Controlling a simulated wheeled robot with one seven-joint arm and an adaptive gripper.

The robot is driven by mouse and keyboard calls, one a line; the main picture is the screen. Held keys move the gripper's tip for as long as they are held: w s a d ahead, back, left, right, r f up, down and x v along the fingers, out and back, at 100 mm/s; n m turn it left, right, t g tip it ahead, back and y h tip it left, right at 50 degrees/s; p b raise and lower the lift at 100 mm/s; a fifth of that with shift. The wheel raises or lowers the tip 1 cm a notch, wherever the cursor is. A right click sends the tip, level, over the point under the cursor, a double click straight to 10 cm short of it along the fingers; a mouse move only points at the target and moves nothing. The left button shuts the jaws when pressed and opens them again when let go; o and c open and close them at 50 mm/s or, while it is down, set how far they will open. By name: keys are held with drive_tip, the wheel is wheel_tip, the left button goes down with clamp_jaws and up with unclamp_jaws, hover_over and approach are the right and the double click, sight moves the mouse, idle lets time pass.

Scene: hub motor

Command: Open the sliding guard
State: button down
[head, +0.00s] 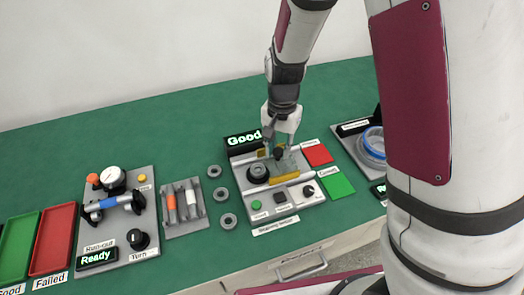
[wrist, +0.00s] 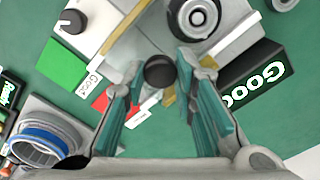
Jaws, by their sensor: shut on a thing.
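The sliding guard (head: 287,165) is a clear panel with yellow edges on the grey magnetizing station (head: 312,190). In the head view it stands right of a round dark motor fixture (head: 257,172). A dark round knob (wrist: 160,71) on the guard shows in the wrist view. My gripper (head: 279,150) reaches down over the guard from behind. In the wrist view its teal fingers (wrist: 159,84) stand on either side of the knob and are shut on it. The fingers hide part of the guard. The fixture (wrist: 194,18) shows uncovered beside the guard.
A display reading "Good" (head: 243,140) stands behind the station. Red (head: 318,154) and green (head: 337,185) pads lie at its right. Several grey rings (head: 221,194) lie to its left. A run-out tester (head: 117,215) and a tray with a blue ring (head: 374,143) stand farther off.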

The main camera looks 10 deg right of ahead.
drive_tip(key=shift+w+d, duration=0.15)
drive_tip(key=shift+d, duration=0.5)
drive_tip(key=shift+w+d, duration=0.15)
drive_tip(key=shift+d, duration=0.5)
drive_tip(key=c, duration=1.3)
unclamp_jaws()
drive_tip(key=shift+r, duration=0.1)
wheel_tip(320, 180, up, 12)
